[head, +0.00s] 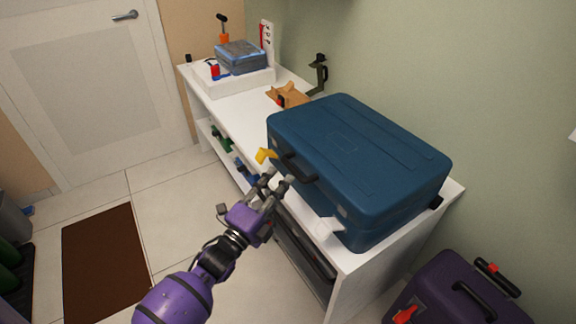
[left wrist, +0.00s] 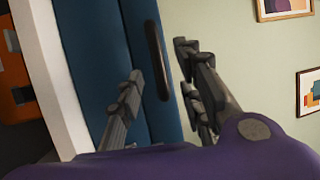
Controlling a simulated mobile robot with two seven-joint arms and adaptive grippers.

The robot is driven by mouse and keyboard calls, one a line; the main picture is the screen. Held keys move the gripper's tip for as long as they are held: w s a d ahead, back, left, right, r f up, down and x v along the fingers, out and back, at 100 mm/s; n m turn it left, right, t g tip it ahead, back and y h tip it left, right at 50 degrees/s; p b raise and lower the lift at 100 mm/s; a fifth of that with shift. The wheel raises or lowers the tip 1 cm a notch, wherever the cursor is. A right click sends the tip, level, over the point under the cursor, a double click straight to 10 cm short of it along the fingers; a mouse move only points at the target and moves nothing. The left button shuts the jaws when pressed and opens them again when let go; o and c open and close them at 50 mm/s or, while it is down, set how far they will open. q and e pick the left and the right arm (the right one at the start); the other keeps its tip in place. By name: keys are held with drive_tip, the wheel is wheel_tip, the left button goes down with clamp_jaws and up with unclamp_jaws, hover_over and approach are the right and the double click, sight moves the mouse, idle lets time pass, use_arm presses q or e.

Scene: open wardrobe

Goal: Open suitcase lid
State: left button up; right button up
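The blue suitcase (head: 360,150) lies flat with its lid down on the white bench. Its black handle (head: 299,167) is on the long side facing me. A yellow tab (head: 265,155) and a white tab (head: 327,228) stick out at this side. My left gripper (head: 278,180) is open just in front of the handle. In the left wrist view, the fingers of the left gripper (left wrist: 159,60) are spread, with the dark handle (left wrist: 158,60) of the blue suitcase (left wrist: 132,25) showing between them. Contact cannot be told. My right gripper is not in view.
The white bench (head: 245,118) runs along the wall, with items on its lower shelf. A smaller blue case (head: 241,57) sits on a white box at its far end. A brown bag (head: 288,95) lies behind the suitcase. A purple suitcase (head: 455,290) stands at lower right.

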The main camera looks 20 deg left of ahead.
sight(290, 171)
use_arm(q)
drive_tip(key=x, duration=0.5)
drive_tip(key=shift+w+f, duration=0.1)
drive_tip(key=shift+w, duration=0.35)
drive_tip(key=shift+w+d, duration=0.15)
drive_tip(key=shift+w, duration=0.4)
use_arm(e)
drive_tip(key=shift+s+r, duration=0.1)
use_arm(q)
clamp_jaws()
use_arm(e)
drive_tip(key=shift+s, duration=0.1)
